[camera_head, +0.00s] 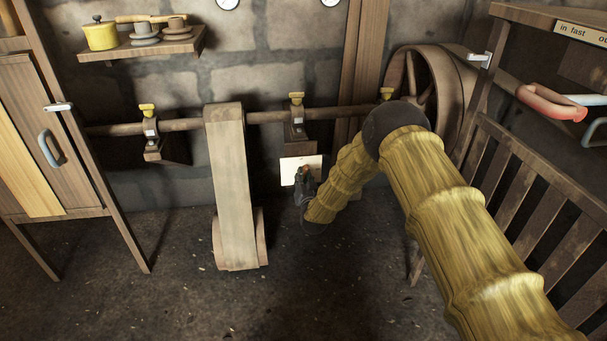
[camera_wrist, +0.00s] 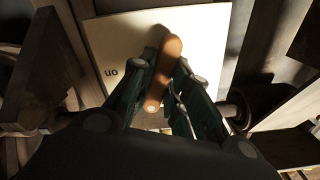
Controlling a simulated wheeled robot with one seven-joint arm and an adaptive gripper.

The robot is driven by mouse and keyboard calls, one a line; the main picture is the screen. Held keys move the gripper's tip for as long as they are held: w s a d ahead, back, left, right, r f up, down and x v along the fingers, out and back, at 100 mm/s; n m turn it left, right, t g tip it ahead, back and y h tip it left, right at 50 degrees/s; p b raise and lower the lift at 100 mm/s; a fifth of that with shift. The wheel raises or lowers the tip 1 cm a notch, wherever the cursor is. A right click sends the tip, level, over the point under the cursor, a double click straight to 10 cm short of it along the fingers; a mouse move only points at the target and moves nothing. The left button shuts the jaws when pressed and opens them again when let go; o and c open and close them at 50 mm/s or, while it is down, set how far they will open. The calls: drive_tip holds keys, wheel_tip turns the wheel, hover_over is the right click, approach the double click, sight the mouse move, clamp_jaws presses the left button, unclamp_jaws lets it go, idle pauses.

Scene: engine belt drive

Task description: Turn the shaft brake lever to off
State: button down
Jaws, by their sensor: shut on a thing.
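The shaft brake lever is a short orange-brown handle (camera_wrist: 173,48) in front of a cream plate (camera_wrist: 115,40), in the wrist view. The plate carries an upside-down "on" label left of the lever; any other label is hidden. My gripper (camera_wrist: 166,75) has its dark fingers on both sides of the lever and is shut on it. In the head view, my gripper (camera_head: 303,184) is in front of the same small plate (camera_head: 288,172), below the shaft. The lever there is mostly hidden by the gripper.
A horizontal shaft (camera_head: 186,125) runs along the wall above the plate. A wide belt (camera_head: 232,185) hangs left of my gripper, and a large wheel (camera_head: 460,85) stands to the right. A slatted wooden rail (camera_head: 535,190) bounds the right side. The floor (camera_head: 130,300) at front left is clear.

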drive_tip(key=shift+n+p, duration=0.7)
drive_tip(key=shift+n, duration=1.5)
drive_tip(key=shift+f, duration=0.1)
drive_tip(key=c, duration=1.4)
unclamp_jaws()
drive_tip(key=shift+o, duration=0.2)
drive_tip(key=s+d, duration=0.2)
drive_tip(key=s, duration=1)
